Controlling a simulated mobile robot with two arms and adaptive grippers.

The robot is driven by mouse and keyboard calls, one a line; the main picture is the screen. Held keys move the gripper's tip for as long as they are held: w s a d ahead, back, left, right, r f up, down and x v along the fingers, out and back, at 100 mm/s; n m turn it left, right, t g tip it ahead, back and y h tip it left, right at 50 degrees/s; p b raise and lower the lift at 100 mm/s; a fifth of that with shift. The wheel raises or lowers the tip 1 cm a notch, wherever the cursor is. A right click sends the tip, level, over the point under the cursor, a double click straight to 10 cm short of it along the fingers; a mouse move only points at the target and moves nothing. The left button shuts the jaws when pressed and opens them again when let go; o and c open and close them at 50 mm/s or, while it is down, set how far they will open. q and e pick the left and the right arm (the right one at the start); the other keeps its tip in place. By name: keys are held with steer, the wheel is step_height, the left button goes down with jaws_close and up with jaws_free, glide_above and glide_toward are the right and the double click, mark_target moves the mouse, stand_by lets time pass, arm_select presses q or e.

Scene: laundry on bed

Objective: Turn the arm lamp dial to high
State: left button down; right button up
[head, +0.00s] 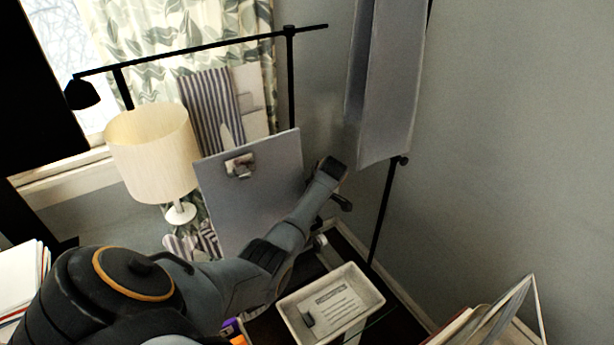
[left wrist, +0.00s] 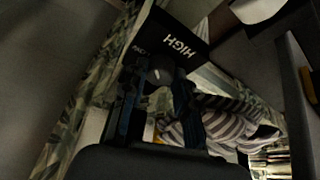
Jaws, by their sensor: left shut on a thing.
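In the left wrist view, a dark round dial (left wrist: 160,70) sits between the fingers of my left gripper (left wrist: 158,84), which is shut on it. Next to the dial is a black panel (left wrist: 192,30) with the white word HIGH and a smaller label that I cannot read for certain. I cannot tell which mark the dial points to. In the head view, the black arm lamp (head: 190,53) has a long thin arm and a small shade at upper left. My left arm reaches in from the lower left; its fingertips and the dial are hidden there. My right gripper is not in view.
A cream-shaded table lamp (head: 155,155) stands at left. A grey board with a clip (head: 250,185) stands behind my arm. A white tray (head: 292,318) lies below, and books (head: 490,318) are at lower right. A grey panel (head: 385,85) hangs at upper right.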

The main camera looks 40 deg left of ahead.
arm_select(q)
steer(key=shift+m+t+p, duration=0.3)
steer(key=shift+m+p, duration=0.25)
steer(key=shift+m, duration=0.05)
steer(key=c, duration=1)
jaws_free()
steer(key=v, duration=1.2)
steer(key=shift+a, duration=0.1)
